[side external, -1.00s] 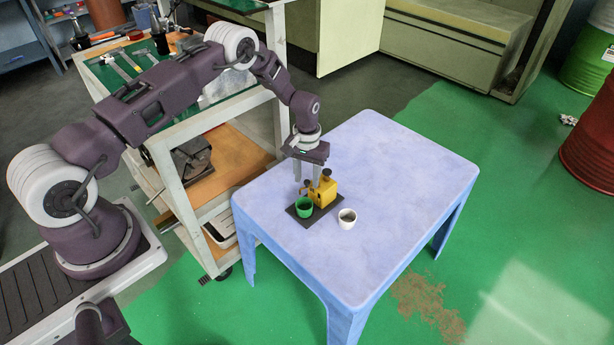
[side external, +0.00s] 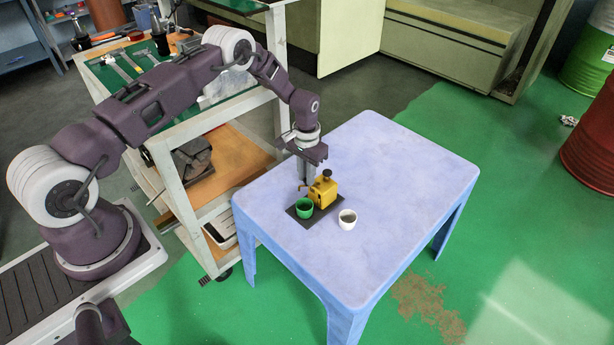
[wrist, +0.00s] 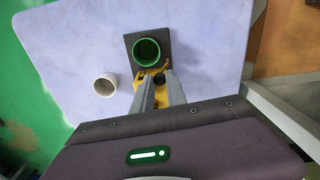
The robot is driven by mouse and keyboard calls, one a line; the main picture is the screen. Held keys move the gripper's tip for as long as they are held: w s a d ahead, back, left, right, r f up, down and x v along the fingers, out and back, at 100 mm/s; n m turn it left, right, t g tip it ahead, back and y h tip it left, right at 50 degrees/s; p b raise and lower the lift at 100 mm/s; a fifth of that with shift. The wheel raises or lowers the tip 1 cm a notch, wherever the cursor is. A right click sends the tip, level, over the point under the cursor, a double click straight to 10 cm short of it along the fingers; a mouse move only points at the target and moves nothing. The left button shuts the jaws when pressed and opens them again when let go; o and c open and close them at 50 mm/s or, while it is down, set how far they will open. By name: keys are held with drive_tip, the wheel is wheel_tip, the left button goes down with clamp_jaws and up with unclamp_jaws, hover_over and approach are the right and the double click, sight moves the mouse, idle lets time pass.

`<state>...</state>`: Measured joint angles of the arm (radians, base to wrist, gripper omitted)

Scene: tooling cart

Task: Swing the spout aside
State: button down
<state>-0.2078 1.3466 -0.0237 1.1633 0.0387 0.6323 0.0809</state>
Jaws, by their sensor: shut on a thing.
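A small yellow machine (side external: 326,190) with a black knob on top stands on a dark plate (side external: 320,215) on the pale blue table. Its thin spout (side external: 301,188) sticks out on the left side, behind the green cup (side external: 304,209). The green cup is upright on the plate and also shows in the wrist view (wrist: 147,52). My gripper (side external: 304,181) points down beside the machine, its fingers close together on the spout. In the wrist view my fingers (wrist: 159,77) partly hide the yellow body, and the exact contact is hard to see.
The rest of the blue table (side external: 400,170) is clear. A tool cart (side external: 205,127) with shelves stands close to the table's left side.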

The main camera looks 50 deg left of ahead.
drive_tip(key=w+m, duration=0.1)
drive_tip(key=m, duration=0.5)
drive_tip(key=w+a+m, duration=0.1)
drive_tip(key=m, duration=0.2)
drive_tip(key=shift+w+a+m, duration=0.1)
drive_tip(key=shift+w+m, duration=0.2)
drive_tip(key=shift+m, duration=0.1)
idle(0.4)
drive_tip(key=c, duration=1.3)
unclamp_jaws()
drive_tip(key=shift+c, duration=0.2)
